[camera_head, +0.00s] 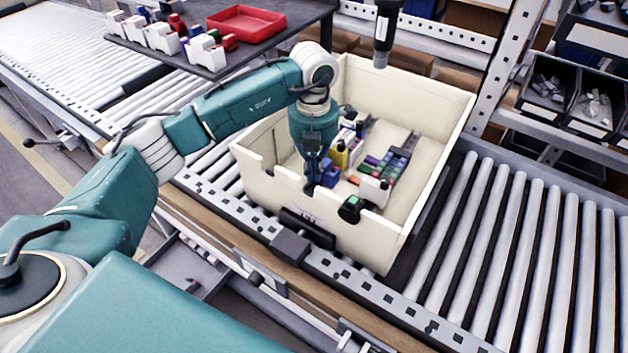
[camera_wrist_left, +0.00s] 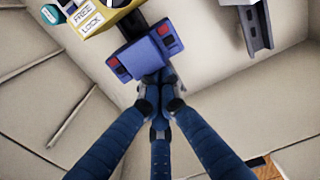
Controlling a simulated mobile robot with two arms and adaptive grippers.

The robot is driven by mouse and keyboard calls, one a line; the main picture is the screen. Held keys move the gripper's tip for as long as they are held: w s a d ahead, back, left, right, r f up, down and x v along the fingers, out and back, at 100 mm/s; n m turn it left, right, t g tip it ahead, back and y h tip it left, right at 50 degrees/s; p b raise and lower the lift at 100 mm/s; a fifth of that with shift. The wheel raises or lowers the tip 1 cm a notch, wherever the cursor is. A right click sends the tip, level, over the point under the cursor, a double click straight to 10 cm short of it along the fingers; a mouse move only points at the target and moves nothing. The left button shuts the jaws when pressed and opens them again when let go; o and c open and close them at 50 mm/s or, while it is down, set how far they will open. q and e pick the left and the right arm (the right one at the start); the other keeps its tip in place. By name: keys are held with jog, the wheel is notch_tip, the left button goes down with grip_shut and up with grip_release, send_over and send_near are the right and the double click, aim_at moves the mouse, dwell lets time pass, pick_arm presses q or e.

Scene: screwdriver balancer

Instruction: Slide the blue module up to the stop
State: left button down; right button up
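The blue module (camera_head: 329,174) sits inside the cream crate (camera_head: 440,120), in the near left part. My left gripper (camera_head: 312,186) points down into the crate beside the blue module. In the left wrist view its fingertips (camera_wrist_left: 160,92) are drawn together at the module's near edge, with nothing visible between them. Whether they touch the module is unclear. My right gripper is in neither view. I cannot identify the stop.
A dark screwdriver (camera_head: 384,35) hangs above the back wall. Rollers (camera_head: 500,250) lie to the right.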

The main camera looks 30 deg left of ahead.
pick_arm(q)
jog(key=shift+w, duration=0.4)
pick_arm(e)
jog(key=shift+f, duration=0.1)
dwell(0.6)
pick_arm(q)
jog(key=shift+w+d, duration=0.1)
jog(key=shift+w, duration=0.15)
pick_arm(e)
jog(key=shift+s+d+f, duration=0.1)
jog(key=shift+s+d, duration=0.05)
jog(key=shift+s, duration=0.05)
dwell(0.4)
pick_arm(q)
jog(key=shift+w+f+b, duration=0.1)
jog(key=shift+w+b, duration=0.25)
jog(key=shift+w, duration=0.2)
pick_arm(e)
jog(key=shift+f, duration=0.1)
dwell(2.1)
pick_arm(q)
jog(key=shift+s, duration=0.4)
dwell(0.6)
jog(key=shift+p, duration=0.3)
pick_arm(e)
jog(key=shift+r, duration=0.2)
